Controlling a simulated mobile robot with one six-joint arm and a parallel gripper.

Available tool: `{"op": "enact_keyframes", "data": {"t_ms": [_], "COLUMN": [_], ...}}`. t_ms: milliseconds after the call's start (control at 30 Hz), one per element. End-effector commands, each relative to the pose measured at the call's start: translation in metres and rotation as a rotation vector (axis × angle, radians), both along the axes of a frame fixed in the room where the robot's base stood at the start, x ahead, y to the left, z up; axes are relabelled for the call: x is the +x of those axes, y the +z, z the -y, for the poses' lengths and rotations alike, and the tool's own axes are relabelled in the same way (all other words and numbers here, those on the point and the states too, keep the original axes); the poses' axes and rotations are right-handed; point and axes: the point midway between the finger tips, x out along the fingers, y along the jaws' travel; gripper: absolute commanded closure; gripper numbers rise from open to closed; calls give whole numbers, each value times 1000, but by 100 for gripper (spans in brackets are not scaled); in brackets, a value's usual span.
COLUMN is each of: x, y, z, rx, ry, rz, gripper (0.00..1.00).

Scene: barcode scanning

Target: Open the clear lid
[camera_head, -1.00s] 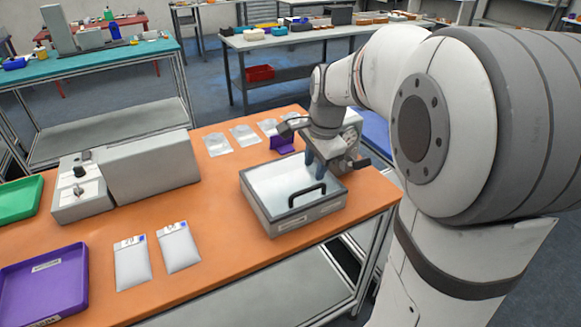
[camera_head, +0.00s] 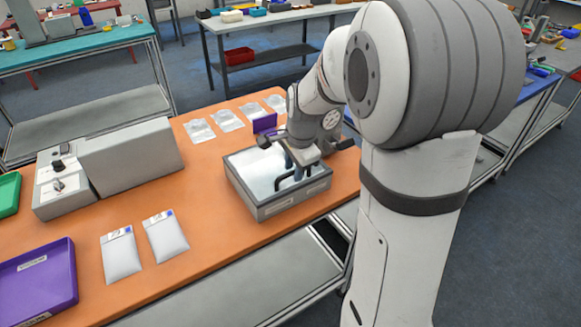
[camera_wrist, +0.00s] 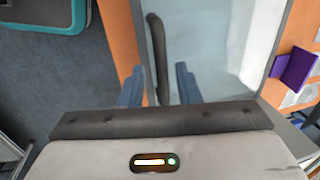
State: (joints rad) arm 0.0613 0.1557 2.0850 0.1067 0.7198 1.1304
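A grey box (camera_head: 291,202) stands on the orange table, closed by a clear lid (camera_head: 254,170). In the wrist view the lid (camera_wrist: 208,45) shows pale and see-through. Its black bar handle (camera_head: 279,184) sits near the front side of the lid; it also shows in the wrist view (camera_wrist: 157,50). My gripper (camera_head: 293,168) is over the lid at the handle, pointing down. In the wrist view the blue-grey fingers of my gripper (camera_wrist: 161,78) are apart, one on each side of the handle, with gaps visible. Part of the lid is hidden behind my gripper.
A purple holder (camera_head: 265,123) stands behind the box, near several clear bags. A grey machine (camera_head: 130,157) is at the left. Two white packets (camera_head: 120,256) and a purple tray (camera_head: 38,280) lie in front. The table between machine and box is clear.

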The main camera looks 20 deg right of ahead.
Motion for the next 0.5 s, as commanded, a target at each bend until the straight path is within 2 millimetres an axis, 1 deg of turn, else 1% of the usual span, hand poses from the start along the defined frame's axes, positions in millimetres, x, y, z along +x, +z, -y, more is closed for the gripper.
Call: {"op": "enact_keyframes", "data": {"t_ms": [33, 67, 333, 500], "x": [0, 0, 0, -1], "y": [0, 0, 0, 0], "z": [0, 0, 0, 0], "rx": [0, 0, 0, 0], "ry": [0, 0, 1, 1], "rz": [0, 0, -1, -2], "gripper": [74, 77, 99, 100]}}
